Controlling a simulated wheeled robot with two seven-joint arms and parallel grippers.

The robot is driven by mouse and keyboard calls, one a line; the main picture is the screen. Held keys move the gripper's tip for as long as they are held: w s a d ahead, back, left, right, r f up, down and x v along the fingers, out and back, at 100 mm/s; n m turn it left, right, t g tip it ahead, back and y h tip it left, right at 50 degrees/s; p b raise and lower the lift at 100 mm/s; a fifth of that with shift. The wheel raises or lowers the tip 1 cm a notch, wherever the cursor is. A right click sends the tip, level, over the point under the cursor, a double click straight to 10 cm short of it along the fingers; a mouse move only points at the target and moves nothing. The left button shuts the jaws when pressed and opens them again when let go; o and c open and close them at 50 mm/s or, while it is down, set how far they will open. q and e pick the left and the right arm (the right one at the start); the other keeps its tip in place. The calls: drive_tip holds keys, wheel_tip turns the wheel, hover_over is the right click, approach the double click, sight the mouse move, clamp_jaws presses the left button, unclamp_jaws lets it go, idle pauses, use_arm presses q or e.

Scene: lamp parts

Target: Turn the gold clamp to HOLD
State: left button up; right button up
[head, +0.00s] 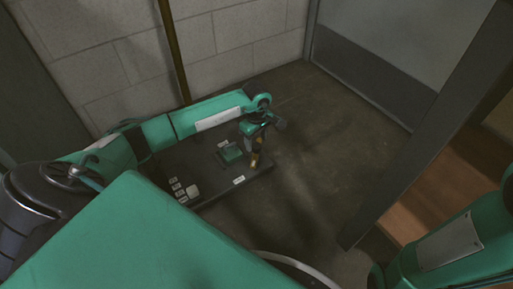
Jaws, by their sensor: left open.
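A small gold piece (255,160), which looks like the gold clamp, shows at the right end of a dark low bench (215,192). My left gripper (259,143) is open and points down just above it. The gripper covers its upper part, and I cannot tell whether they touch. The piece is too small to read which way it is turned, and I cannot read a HOLD mark. A white label (239,180) lies in front of it on the bench. My right arm shows at the lower right, but its gripper is out of view.
A green block (231,154) sits on the bench left of the gold piece. Several small white labels and a white square (193,191) are at the bench's left front. A dark upright post (430,130) stands at the right. The floor (320,150) between is clear.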

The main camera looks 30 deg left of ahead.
use_arm(q)
drive_tip(key=shift+f+b, duration=0.35)
drive_tip(key=shift+f, duration=0.6)
clamp_jaws()
drive_tip(key=shift+s, duration=0.1)
